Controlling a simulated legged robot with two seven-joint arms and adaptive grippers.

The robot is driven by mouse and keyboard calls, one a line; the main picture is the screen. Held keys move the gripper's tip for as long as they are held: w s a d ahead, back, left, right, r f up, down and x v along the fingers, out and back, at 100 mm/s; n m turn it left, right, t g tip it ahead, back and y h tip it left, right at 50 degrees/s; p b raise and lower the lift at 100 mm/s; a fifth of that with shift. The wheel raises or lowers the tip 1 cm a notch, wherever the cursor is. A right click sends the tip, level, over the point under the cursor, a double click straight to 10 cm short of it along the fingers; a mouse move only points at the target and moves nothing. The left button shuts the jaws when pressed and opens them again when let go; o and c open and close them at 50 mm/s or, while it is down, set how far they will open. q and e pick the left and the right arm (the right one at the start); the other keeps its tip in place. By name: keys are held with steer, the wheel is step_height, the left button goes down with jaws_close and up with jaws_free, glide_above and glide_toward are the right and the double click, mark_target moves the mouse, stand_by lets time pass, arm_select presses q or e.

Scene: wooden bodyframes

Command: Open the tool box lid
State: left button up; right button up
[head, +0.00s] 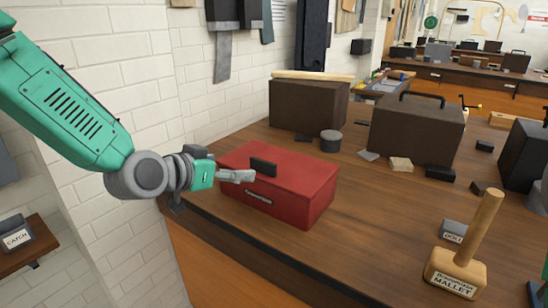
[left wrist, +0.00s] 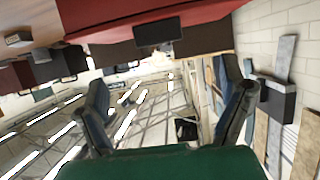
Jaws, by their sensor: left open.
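The red tool box (head: 300,187) stands on the wooden workbench with its lid down. A black handle (head: 263,166) sits on the lid near its left front side. My left gripper (head: 240,175) is at the box's left end, beside the handle. In the left wrist view its two fingers (left wrist: 165,78) are spread, with nothing between them. The black handle (left wrist: 158,31) shows beyond the fingertips, against the red box (left wrist: 200,8). Whether the fingers touch the lid cannot be told.
A wooden mallet (head: 460,265) stands at the front right of the workbench (head: 370,240). Dark cases (head: 310,104) and (head: 415,130) stand behind the box, with a small grey round tin (head: 331,141) between. A white brick wall (head: 150,85) is close on the left.

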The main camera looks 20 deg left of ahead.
mark_target(261, 165)
arm_select(q)
steer(key=x, duration=1.2)
steer(key=shift+s+d+f, duration=0.1)
steer(key=shift+d+f, duration=0.1)
steer(key=shift+d, duration=0.15)
steer(key=shift+w+d+f, duration=0.1)
steer(key=shift+w+f, duration=0.05)
steer(key=shift+w, duration=0.15)
steer(key=shift+w+f, duration=0.15)
steer(key=shift+w, duration=0.1)
steer(key=shift+a, duration=0.25)
steer(key=c, duration=0.4)
steer(key=shift+s+d, duration=0.1)
steer(key=c, duration=1.3)
steer(key=shift+o, duration=0.2)
